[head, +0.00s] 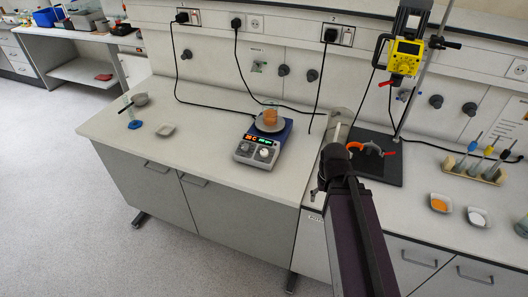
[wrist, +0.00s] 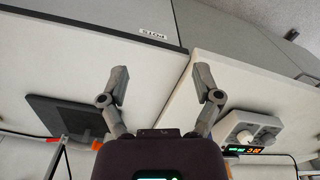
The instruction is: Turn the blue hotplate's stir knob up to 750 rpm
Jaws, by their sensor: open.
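The blue hotplate (head: 282,134) stands on the left counter in the head view, with a vessel of orange liquid (head: 270,117) on its round top. Its pale front panel (head: 255,154) carries two knobs and a lit red and green display; the lettering is too small to read. In the wrist view the panel (wrist: 237,123) and its knobs show at the right, beyond the right finger. My gripper (wrist: 160,78) is open and empty, with its fingers wide apart and touching nothing. In the head view it is right of the hotplate, its fingers mostly hidden by my arm.
A black stand base (head: 375,172) with a red and orange clamp is just right of my gripper. A yellow device (head: 405,57) hangs above. A small dish (head: 165,130) and a blue-based stand (head: 135,124) are at left. The counter in front of the hotplate is clear.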

